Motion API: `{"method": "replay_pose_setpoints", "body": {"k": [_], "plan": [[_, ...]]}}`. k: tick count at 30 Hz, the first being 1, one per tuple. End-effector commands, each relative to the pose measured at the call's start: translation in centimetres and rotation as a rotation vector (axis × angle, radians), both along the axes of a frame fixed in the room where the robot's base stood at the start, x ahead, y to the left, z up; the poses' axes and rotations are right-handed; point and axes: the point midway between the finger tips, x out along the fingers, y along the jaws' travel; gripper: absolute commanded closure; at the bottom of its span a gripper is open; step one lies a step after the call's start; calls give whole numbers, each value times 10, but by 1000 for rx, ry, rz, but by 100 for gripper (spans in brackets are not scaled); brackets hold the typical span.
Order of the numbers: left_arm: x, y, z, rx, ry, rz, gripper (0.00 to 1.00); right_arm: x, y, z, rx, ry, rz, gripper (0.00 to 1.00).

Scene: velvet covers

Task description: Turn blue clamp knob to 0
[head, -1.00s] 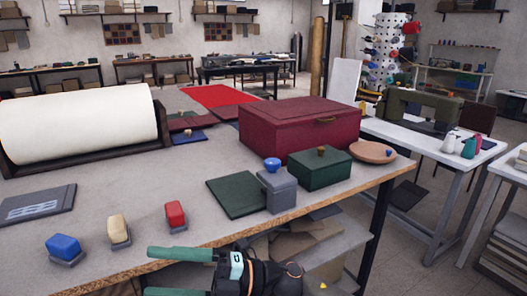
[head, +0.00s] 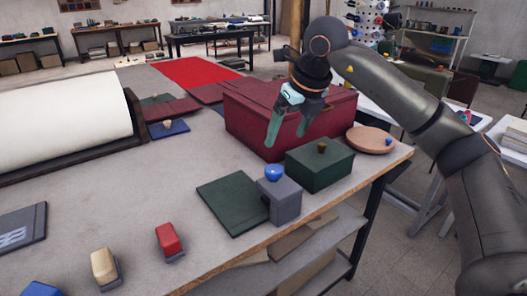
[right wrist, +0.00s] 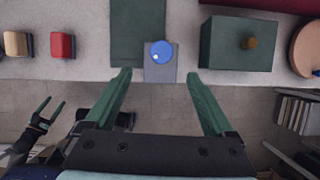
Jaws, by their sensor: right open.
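The blue clamp knob (head: 273,172) is a round knob on top of a grey block (head: 284,204) at the table's front edge. In the right wrist view the knob (right wrist: 161,51) shows from above with a small pale dot at its lower left. My right gripper (head: 286,138) is open and empty, pointing down above and behind the knob in the head view. In the right wrist view the knob lies beyond the fingertips, between their lines, untouched. My left gripper (right wrist: 47,108) shows small at the left of the right wrist view, fingers apart. No scale markings can be read.
A dark green panel (head: 231,206) lies left of the grey block. A green box (head: 320,167) with a brass knob stands to its right, and a large red box (head: 245,122) behind. A round wooden disc (head: 367,139) lies at the right corner. Red (head: 167,238) and cream (head: 104,265) blocks stand front left.

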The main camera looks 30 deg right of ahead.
Motion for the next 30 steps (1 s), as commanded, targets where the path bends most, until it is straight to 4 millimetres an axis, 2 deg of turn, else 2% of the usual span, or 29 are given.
{"method": "replay_pose_setpoints", "body": {"k": [5, 15, 21, 30], "plan": [[0, 0, 0, -1, 1, 1, 12, 4, -4, -11, -10, 4, -10, 12], [0, 0, 4, 0, 1, 0, 12, 29, -2, -73, -7, 4, -8, 12], [0, 0, 6, 0, 0, 0, 12, 41, -2, -101, -7, 3, -7, 12], [0, 0, 7, 0, -1, 0, 12, 47, -1, -114, -6, 1, -6, 12]]}}
